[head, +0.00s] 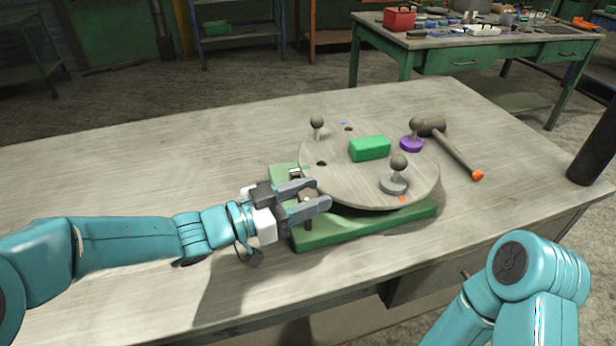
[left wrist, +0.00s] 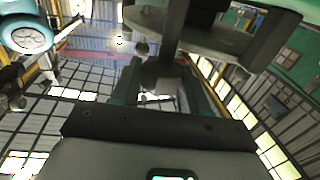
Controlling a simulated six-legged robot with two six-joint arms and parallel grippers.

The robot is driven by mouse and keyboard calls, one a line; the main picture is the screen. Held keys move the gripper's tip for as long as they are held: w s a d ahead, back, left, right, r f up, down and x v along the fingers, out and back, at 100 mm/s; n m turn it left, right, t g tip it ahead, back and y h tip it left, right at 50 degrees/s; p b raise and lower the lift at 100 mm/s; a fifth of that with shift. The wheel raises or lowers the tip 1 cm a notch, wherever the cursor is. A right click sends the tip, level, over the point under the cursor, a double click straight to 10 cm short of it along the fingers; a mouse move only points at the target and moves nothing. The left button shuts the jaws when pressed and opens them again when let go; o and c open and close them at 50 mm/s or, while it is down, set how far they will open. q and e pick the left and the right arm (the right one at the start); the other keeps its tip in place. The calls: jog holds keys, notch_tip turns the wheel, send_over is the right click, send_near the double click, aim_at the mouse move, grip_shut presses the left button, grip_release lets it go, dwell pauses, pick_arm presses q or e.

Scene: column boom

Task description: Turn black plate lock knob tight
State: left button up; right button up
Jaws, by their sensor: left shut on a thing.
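A round grey plate (head: 340,185) sits on a green base (head: 345,232) on the workbench. My left gripper (head: 310,195) is at the plate's near left edge, level with the gap between plate and base. It is shut on a small dark knob (head: 308,194), the black plate lock knob as far as I can tell; the fingers hide most of it. In the left wrist view the fingers close around a dark part (left wrist: 162,75) below the plate's underside (left wrist: 190,36). How tight the knob is cannot be seen. My right gripper is out of view.
A mallet (head: 455,150) lies at the right. The bench's left side (head: 130,170) is clear.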

pick_arm(q)
jog(key=m+g+p, duration=0.1)
jog(key=g+p, duration=0.1)
jog(key=m+g+h+p, duration=0.1)
jog(key=m+g+p, duration=0.1)
jog(key=m+g+h+p, duration=0.1)
jog(key=g+p, duration=0.1)
jog(key=g, duration=0.1)
jog(key=shift+w+r+m, duration=0.1)
jog(key=shift+r+m, duration=0.2)
jog(key=shift+m+g+p, duration=0.5)
jog(key=shift+g, duration=0.3)
jog(key=m+g, duration=0.1)
jog(key=m+g+p, duration=0.1)
jog(key=g, duration=0.1)
jog(key=shift+f+g, duration=0.25)
jog(key=shift+g, duration=0.05)
jog(key=shift+m+g+y, duration=0.8)
jog(key=shift+m+g, duration=0.7)
jog(key=shift+g, duration=0.3)
jog(key=shift+g+y, duration=0.3)
jog(key=shift+g, duration=0.1)
